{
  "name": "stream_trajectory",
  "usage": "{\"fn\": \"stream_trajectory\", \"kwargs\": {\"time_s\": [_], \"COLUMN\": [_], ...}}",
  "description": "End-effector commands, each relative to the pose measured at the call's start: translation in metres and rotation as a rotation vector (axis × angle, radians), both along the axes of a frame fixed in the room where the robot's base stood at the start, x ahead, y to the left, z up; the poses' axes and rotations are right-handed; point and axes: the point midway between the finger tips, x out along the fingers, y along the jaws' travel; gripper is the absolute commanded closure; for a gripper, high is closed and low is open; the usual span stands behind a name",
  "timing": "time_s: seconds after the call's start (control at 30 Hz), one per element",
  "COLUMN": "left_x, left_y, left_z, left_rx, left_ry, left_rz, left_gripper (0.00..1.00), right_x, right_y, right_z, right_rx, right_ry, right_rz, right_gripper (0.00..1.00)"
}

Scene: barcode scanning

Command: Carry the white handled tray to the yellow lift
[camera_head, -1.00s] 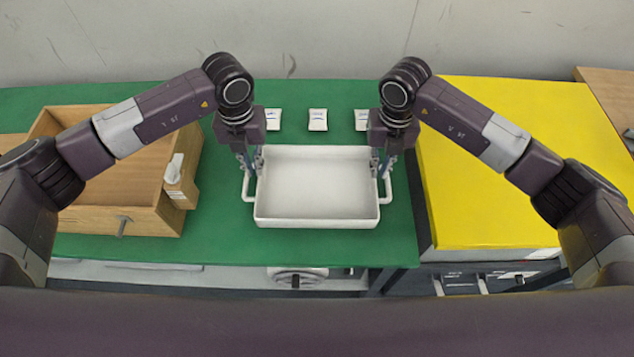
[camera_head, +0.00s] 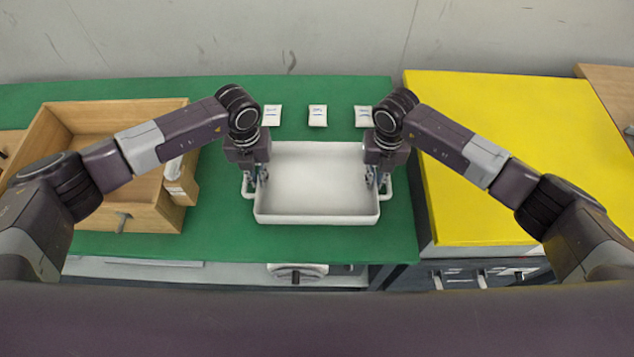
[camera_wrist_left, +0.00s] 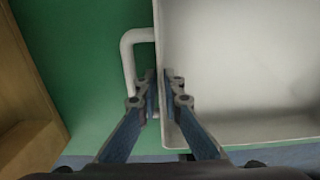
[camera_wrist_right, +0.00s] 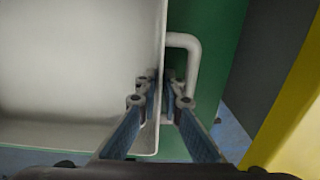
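The white handled tray (camera_head: 317,219) is an empty shallow box on the green table, with a bar handle on each side. My left gripper (camera_head: 257,178) is at its left side; in the left wrist view the fingertips (camera_wrist_left: 159,76) lie close on either side of the tray's wall, inside the left handle (camera_wrist_left: 126,57). My right gripper (camera_head: 378,178) mirrors this at the right wall, with its fingertips (camera_wrist_right: 161,78) beside the right handle (camera_wrist_right: 194,65). Whether the fingers press on the wall is unclear. The yellow lift (camera_head: 520,150) stands right of the table.
A wooden box (camera_head: 120,220) stands left of the tray, partly behind my left arm. Several small white packets (camera_head: 318,116) lie behind the tray. A narrow gap separates the green table (camera_head: 220,225) from the lift, whose top is clear.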

Motion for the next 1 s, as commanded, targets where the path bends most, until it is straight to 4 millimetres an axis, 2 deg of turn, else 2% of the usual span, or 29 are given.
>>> {"fn": "stream_trajectory", "kwargs": {"time_s": [0.07, 0.17, 0.73, 1.0], "left_x": [0.0, 0.0, 0.001, 0.001], "left_y": [0.0, 0.0, 0.0, 0.0], "left_z": [0.0, 0.0, 0.002, 0.018], "left_rx": [0.0, 0.0, 0.0, 0.0], "left_ry": [0.0, 0.0, -0.001, -0.001], "left_rz": [0.0, 0.0, 0.001, 0.001], "left_gripper": [0.93, 1.0, 1.0, 1.0], "right_x": [0.0, 0.0, 0.001, 0.001], "right_y": [0.0, 0.0, 0.0, 0.0], "right_z": [0.0, 0.0, 0.002, 0.018], "right_rx": [0.0, 0.0, 0.001, 0.001], "right_ry": [0.0, 0.0, -0.001, -0.001], "right_rz": [0.0, 0.0, 0.0, -0.001], "right_gripper": [0.93, 1.0, 1.0, 1.0]}}
